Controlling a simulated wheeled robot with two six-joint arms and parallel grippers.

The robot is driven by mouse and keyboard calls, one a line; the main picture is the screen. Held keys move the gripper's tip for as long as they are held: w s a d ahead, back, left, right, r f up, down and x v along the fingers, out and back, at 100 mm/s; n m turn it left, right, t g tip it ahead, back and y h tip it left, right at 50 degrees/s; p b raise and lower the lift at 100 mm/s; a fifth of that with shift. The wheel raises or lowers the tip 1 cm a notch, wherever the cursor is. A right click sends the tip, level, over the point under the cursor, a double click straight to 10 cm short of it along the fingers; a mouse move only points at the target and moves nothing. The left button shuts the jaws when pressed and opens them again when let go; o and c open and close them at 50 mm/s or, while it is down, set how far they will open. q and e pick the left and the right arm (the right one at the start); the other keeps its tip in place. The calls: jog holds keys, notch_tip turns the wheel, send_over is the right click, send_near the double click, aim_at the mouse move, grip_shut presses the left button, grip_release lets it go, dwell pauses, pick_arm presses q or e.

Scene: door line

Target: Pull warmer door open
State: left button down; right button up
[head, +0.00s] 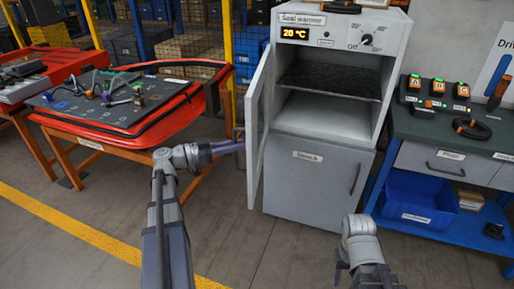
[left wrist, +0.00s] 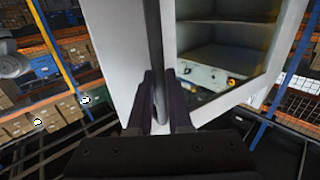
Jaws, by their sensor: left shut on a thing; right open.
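The warmer (head: 340,65) is a grey cabinet with a display reading 20 °C. Its white-framed glass door (head: 258,130) stands swung open to the left, and the dark shelf (head: 330,78) inside shows. My left gripper (head: 238,146) is at the door's outer edge, shut on the vertical door handle (head: 238,130). In the left wrist view the grey handle bar (left wrist: 157,60) runs between the two dark fingers (left wrist: 162,105). My right gripper (head: 341,272) is low in front of the lower cabinet, open and apart from everything.
A red-edged tool table (head: 120,105) stands left of the door. A bench (head: 445,128) with buttons and a blue bin (head: 415,200) stands right. The floor in front is clear.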

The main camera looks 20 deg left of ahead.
pick_arm(q)
jog(key=shift+s+a, duration=0.2)
jog(key=shift+a, duration=1.1)
jog(key=shift+s+a, duration=0.15)
jog(key=shift+a, duration=1.15)
jog(key=c, duration=0.8)
grip_release()
jog(key=shift+c, duration=0.2)
jog(key=v, duration=0.7)
jog(key=shift+s+a, duration=0.25)
jog(key=shift+a, duration=0.1)
